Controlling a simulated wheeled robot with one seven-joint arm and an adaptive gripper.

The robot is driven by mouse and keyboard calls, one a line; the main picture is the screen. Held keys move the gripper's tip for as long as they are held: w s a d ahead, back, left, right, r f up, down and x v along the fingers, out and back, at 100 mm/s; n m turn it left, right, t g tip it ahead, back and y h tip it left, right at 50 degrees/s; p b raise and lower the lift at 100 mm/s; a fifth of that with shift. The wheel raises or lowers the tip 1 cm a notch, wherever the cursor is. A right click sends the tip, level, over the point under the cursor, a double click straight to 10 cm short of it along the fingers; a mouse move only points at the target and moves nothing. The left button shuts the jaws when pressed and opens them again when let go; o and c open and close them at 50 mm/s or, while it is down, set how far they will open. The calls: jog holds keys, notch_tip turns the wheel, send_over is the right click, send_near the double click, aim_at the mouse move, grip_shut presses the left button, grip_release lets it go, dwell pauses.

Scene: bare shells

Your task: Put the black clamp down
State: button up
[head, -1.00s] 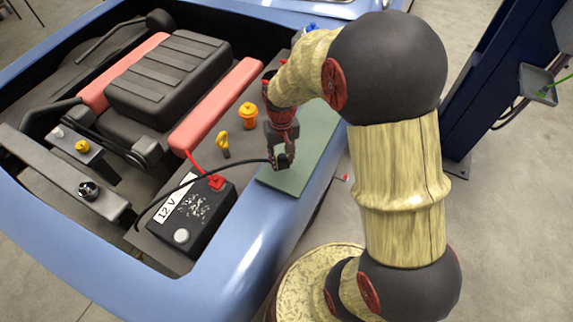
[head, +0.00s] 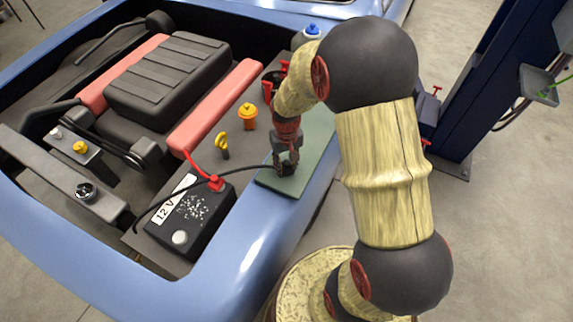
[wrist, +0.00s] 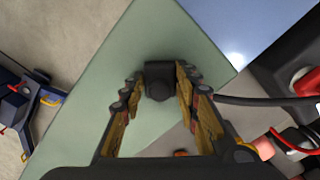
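The black clamp (head: 287,170) is between the fingertips of my gripper (head: 286,164), low over the green mat (head: 320,133). I cannot tell whether it touches the mat. In the wrist view the clamp (wrist: 159,84) is a dark block with my gripper's fingers (wrist: 160,74) close on both sides, seemingly shut on it. The black cable (wrist: 262,101) runs from behind the right finger out to the right edge. The green mat (wrist: 88,105) fills the middle of the wrist view.
The 12 V battery (head: 205,222) with a red clamp (head: 215,183) on it stands left of the mat. A yellow dipstick handle (head: 221,141), an orange cap (head: 247,115) and a blue-capped container (head: 312,32) are nearby. The blue car edge (head: 262,235) lies in front.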

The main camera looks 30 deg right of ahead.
jog(key=o, duration=0.5)
jog(key=shift+c, duration=0.2)
notch_tip(320, 180, up, 12)
jog(key=p, duration=0.2)
notch_tip(320, 180, up, 13)
jog(key=n+t, duration=0.1)
jog(key=t, duration=0.2)
send_over(286, 163)
jog(key=s+a, duration=0.5)
jog(key=s, duration=0.1)
jog(key=s+a+r+t, duration=0.1)
jog(key=s+a+r, duration=0.1)
jog(key=s, duration=0.4)
jog(key=s+a+r+n+t, duration=0.1)
jog(key=s+a+r, duration=0.1)
jog(key=s+r, duration=0.2)
jog(key=shift+s+a+r+t, duration=0.2)
jog(key=shift+s+r+t, duration=0.15)
jog(key=shift+s, duration=0.55)
